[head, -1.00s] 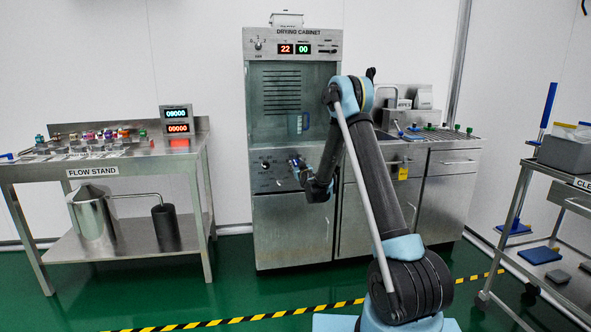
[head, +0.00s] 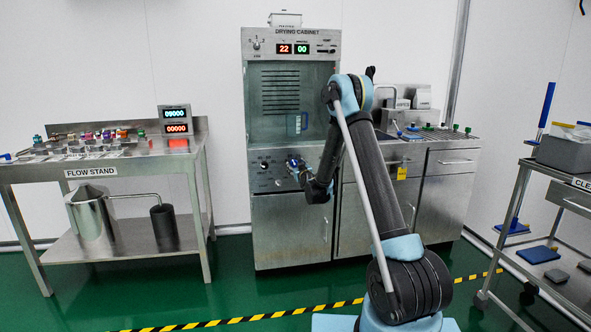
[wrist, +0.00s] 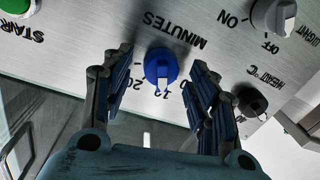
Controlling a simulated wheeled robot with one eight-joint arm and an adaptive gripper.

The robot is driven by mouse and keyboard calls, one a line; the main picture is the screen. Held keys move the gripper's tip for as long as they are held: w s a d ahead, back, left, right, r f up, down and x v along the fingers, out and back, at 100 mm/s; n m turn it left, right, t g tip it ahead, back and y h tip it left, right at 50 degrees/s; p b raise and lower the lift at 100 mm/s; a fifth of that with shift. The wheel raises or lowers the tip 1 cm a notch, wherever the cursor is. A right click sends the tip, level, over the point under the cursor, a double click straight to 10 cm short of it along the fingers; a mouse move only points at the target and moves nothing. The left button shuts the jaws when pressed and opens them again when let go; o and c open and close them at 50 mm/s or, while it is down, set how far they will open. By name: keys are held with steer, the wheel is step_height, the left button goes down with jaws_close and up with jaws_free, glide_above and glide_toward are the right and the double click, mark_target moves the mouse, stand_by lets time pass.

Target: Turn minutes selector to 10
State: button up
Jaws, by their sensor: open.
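The minutes selector is a blue knob (wrist: 161,66) on a metal panel, under the upside-down word MINUTES in the wrist view. A white pointer mark shows on its lower edge, near the printed scale; its exact reading is hard to tell. My gripper (wrist: 165,70) is open, with one finger on each side of the knob; I cannot tell whether either touches it. In the head view my gripper (head: 294,167) is at the drying cabinet's (head: 292,215) lower control panel, and the selector is hidden there. The cabinet's green minutes display (head: 302,49) reads 00.
A green START button (wrist: 14,5), a light switch knob (wrist: 272,14) and a black heat knob (wrist: 252,101) sit on the same panel. A flow stand (head: 110,167) is at left, a cart (head: 555,180) at right. Green floor is clear in front.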

steer(key=v, duration=1.1)
steer(key=shift+w+d, duration=0.1)
steer(key=shift+r, duration=0.1)
steer(key=s+d+r+m+g+h, duration=0.1)
steer(key=s+d+r+g, duration=0.25)
steer(key=s+d, duration=0.5)
steer(key=s+d+r+m+g+h, duration=0.15)
steer(key=s+d+r+g, duration=0.35)
steer(key=s, duration=0.7)
steer(key=s+d+f+m+g+h, duration=0.1)
steer(key=s+d+f+g, duration=0.1)
steer(key=s, duration=1)
steer(key=s+d+f+m+g+h, duration=0.1)
steer(key=s+d+f, duration=0.4)
steer(key=s, duration=0.7)
steer(key=s+d+f+m+g+h, duration=0.1)
steer(key=s+d+f+g, duration=0.2)
steer(key=s, duration=0.9)
steer(key=d, duration=0.3)
steer(key=shift+s+f, duration=0.15)
steer(key=shift+f, duration=0.2)
